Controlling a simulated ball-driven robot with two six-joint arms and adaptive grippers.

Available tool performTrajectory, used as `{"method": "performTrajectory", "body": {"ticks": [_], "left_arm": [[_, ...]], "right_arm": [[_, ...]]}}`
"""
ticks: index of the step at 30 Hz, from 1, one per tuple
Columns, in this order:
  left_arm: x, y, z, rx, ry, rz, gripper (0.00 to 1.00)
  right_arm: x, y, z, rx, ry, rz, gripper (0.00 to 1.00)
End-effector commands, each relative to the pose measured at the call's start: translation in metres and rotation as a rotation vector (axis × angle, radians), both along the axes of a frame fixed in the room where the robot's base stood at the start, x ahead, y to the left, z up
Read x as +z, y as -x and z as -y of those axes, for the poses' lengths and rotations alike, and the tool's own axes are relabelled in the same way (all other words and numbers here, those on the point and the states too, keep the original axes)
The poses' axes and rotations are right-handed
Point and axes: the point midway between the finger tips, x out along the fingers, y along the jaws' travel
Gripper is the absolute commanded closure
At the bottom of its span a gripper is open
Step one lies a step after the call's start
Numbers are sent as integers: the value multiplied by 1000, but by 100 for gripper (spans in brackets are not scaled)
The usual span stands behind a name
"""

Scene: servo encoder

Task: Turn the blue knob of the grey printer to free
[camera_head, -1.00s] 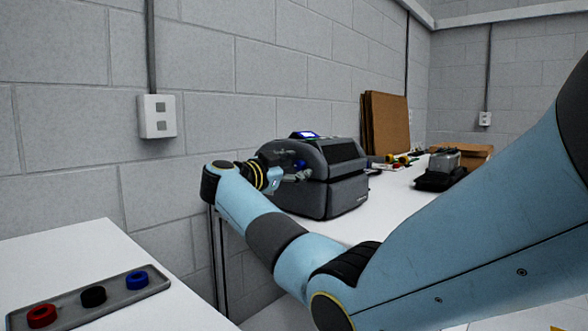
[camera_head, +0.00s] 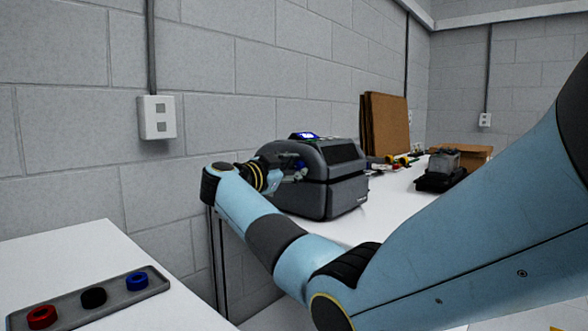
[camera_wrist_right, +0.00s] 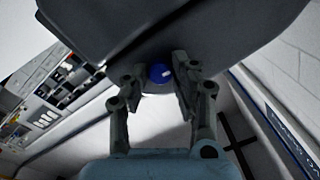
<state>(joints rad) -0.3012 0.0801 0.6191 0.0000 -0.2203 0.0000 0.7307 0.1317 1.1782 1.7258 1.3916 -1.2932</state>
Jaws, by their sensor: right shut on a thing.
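The grey printer (camera_head: 318,172) stands on the white table against the wall, with a lit blue display on top. Its blue knob (camera_wrist_right: 160,73) shows between the fingers in the right wrist view, with a white mark on its face that slants. My right gripper (camera_wrist_right: 158,82) has its two fingers on either side of the knob and is shut on it. In the head view the right gripper (camera_head: 296,172) reaches the printer's left side, and only a speck of the knob shows there. My left gripper is not in view.
A grey tray (camera_head: 62,318) with red, black and blue rings lies on the near left table. Brown cardboard sheets (camera_head: 385,124) lean behind the printer. A dark device (camera_head: 440,176) stands farther right on the table.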

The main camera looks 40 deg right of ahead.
Motion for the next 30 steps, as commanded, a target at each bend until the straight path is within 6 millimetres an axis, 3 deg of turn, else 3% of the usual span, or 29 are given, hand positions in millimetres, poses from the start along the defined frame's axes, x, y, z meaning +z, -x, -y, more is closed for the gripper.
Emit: {"method": "performTrajectory", "body": {"ticks": [14, 30], "left_arm": [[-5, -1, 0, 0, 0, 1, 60], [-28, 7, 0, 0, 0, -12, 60]], "right_arm": [[-2, 0, 0, 0, -35, 408, 100], [-4, -1, 0, 0, -78, 894, 100]]}}
